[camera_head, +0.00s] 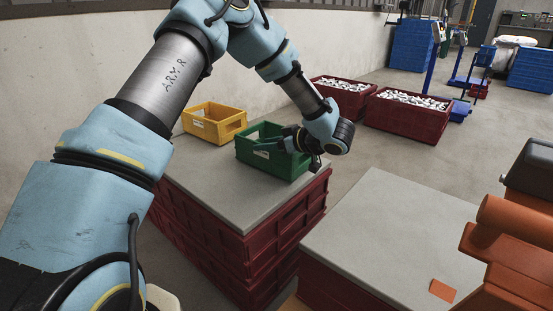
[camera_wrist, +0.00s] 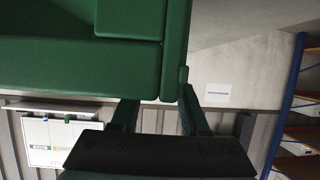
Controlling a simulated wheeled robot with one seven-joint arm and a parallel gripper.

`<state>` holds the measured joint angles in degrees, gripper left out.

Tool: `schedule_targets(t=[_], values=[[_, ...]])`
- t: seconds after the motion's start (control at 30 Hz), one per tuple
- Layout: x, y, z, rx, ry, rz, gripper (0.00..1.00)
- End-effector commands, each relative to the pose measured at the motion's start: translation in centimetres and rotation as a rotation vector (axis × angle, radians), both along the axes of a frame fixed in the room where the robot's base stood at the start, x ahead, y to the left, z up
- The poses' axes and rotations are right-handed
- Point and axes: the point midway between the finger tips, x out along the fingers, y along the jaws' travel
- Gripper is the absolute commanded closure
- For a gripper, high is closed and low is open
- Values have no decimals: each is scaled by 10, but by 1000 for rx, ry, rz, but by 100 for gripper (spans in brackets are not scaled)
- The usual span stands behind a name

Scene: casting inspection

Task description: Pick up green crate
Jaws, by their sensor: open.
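The green crate (camera_head: 258,157) stands on the grey top of a stack of red crates in the head view, to the right of a yellow crate. My gripper (camera_head: 288,141) is open at the green crate's right side, its fingers reaching over the near right rim area. In the wrist view the green crate (camera_wrist: 75,65) fills the upper left, very close. The open fingers (camera_wrist: 157,105) show below and beside its edge. I cannot tell whether they touch it or have a wall between them.
The yellow crate (camera_head: 215,123) stands close by on the grey stack top (camera_head: 215,185). Another grey-topped stack (camera_head: 390,230) stands to the right, with a small orange piece (camera_head: 442,290) on it. Red bins (camera_head: 408,117) of castings stand behind. An orange machine (camera_head: 515,235) is at the right.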

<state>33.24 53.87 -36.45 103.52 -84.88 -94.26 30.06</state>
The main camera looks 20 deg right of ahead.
Motion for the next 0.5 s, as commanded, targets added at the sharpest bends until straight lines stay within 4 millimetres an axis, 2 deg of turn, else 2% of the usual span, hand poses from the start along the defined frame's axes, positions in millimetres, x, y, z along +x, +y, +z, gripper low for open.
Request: schedule_targets(t=[0.13,0.4,0.5], values=[[14,8,-8,-1,0,0,55],[17,9,-8,-1,0,-2,55],[17,9,-8,-1,0,-2,64]])
